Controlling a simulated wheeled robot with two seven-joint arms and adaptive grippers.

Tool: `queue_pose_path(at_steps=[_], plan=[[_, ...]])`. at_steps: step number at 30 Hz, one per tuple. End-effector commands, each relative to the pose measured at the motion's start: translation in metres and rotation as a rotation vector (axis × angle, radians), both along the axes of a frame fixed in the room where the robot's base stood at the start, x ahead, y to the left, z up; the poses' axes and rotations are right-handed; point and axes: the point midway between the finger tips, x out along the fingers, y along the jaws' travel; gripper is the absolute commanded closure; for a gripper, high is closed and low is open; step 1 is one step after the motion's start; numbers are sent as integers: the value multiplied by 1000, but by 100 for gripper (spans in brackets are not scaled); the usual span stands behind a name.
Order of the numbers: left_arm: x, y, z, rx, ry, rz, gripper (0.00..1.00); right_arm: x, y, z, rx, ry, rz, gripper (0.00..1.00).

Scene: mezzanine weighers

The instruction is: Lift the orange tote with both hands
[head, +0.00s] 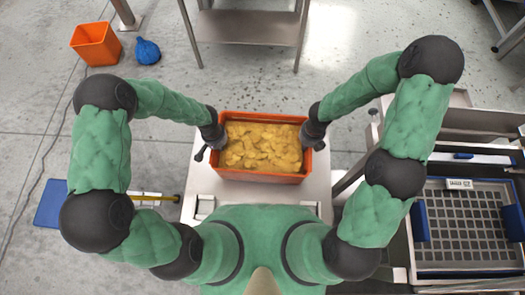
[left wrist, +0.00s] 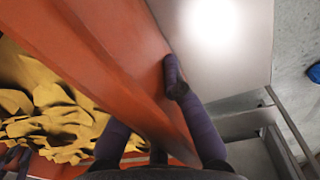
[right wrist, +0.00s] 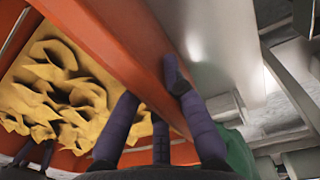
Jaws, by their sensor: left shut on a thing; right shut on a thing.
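The orange tote (head: 262,177) is full of yellow, chip-like pieces (head: 262,146) and stands in front of me on a steel surface (head: 255,188). My left gripper (head: 213,137) is at its left wall, and my right gripper (head: 313,138) is at its right wall. In the left wrist view, the purple fingers of my left gripper (left wrist: 150,115) straddle the orange wall (left wrist: 110,50), one inside and one outside. The right wrist view shows the same for my right gripper (right wrist: 155,115) on the opposite wall (right wrist: 120,55). Both are shut on the tote. The tote looks level.
A steel table (head: 247,27) stands behind. A machine with a dark grid (head: 465,220) is at the right. A blue plate (head: 50,203) lies at the left.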

Motion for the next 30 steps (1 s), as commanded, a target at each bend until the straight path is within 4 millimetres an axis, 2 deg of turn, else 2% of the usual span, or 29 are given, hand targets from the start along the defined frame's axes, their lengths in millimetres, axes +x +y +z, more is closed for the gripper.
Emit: queue_pose_path(at_steps=[14,30], plan=[[1,-1,7,-1,-3,0,100,0,0,6,-1,-1,1,100],[1,-1,45,-2,-4,-1,100,0,1,44,-1,1,2,100]])
